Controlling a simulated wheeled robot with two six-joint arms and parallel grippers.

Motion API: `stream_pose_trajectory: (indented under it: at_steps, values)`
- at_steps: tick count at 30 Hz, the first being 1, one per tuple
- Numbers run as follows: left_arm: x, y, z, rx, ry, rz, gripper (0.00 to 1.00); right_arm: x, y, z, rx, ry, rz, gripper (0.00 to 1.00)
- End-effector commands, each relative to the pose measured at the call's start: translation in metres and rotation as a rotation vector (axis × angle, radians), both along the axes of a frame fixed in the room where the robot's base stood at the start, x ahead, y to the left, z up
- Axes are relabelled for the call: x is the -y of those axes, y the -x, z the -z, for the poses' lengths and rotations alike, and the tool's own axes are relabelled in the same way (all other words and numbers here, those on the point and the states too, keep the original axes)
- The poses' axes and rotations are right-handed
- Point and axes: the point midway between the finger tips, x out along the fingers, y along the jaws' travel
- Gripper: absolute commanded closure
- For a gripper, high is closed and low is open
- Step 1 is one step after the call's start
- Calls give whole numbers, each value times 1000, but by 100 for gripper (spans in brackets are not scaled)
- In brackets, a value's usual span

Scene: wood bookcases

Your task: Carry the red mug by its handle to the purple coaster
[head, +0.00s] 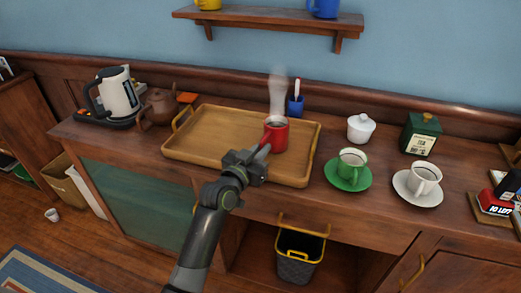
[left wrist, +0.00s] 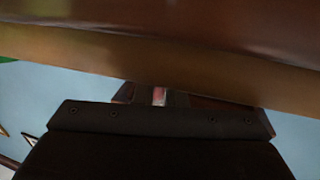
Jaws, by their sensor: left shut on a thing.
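The red mug (head: 277,135) is upright at the right part of the wooden tray (head: 190,150), with steam rising from it. I cannot tell whether its base touches the tray. My left gripper (head: 262,153) reaches in from the front and is shut on the mug's handle, which the fingers mostly hide. In the left wrist view, a small red patch (left wrist: 159,96) shows between the fingers, and the rest of the mug is out of sight. I cannot make out a purple coaster in either view. My right gripper is not in view.
Right of the tray are a green cup on a green saucer (head: 348,185), a white cup on a white saucer (head: 417,201), a white lidded bowl (head: 360,128) and a green box (head: 420,136). A blue cup (head: 295,107) stands behind the tray. A kettle (head: 117,95) and teapot (head: 158,107) stand left.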

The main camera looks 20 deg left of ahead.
Motion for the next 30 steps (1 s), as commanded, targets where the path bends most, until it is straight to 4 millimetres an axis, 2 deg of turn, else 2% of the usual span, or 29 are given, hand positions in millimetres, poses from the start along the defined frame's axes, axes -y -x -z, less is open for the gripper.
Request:
stream_pose_trajectory:
  at_steps: [3,30]
  values:
    - [0,0,-9,6,1,0,100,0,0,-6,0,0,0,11]
    - [0,0,-43,7,1,0,100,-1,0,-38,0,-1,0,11]
